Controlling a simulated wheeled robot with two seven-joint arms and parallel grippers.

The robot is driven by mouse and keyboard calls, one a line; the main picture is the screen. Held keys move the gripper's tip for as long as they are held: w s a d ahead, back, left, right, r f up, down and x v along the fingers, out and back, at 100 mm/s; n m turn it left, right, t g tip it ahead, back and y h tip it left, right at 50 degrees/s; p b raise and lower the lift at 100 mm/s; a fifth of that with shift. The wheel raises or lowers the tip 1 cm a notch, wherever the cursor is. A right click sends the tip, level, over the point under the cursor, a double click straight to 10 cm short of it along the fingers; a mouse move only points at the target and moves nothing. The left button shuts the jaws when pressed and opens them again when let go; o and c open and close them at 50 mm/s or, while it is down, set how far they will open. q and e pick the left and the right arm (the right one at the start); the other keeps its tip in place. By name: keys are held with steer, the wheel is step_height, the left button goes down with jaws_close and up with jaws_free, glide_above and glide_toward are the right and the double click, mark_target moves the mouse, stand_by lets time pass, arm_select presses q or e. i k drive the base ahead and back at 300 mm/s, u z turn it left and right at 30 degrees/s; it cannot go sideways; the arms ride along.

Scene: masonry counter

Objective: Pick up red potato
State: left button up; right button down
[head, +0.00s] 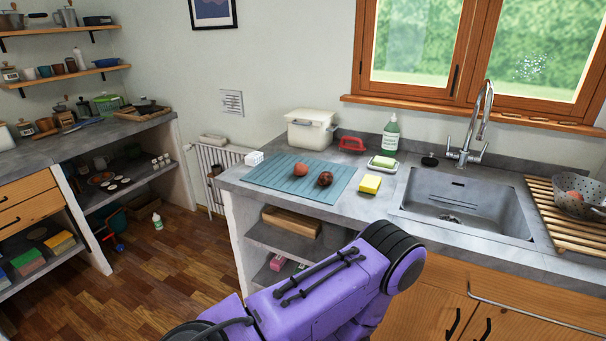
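Two roundish potato-like things lie close together on a blue ribbed mat (271,179) on the counter. The left one (300,170) is orange-red. The right one (325,179) is darker, brownish red with dark patches. A further reddish round thing (574,196) is partly visible in a grey colander (590,208) at the right; I cannot tell what it is. A purple arm link of mine is in front of the counter at the bottom middle. Neither of my grippers shows in the head view.
A sink (465,203) with a faucet (472,130) is right of the mat. A yellow sponge (370,184), a soap dish (383,165), a green bottle (390,138), a red object (351,144) and a cream container (311,129) stand around the mat. The colander rests on a wooden rack (560,222).

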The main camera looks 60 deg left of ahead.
mark_target(326, 178)
steer(key=u, duration=0.45)
steer(key=k, duration=1.1)
steer(key=u, duration=1.25)
steer(key=i, duration=1.35)
steer(key=z, duration=0.4)
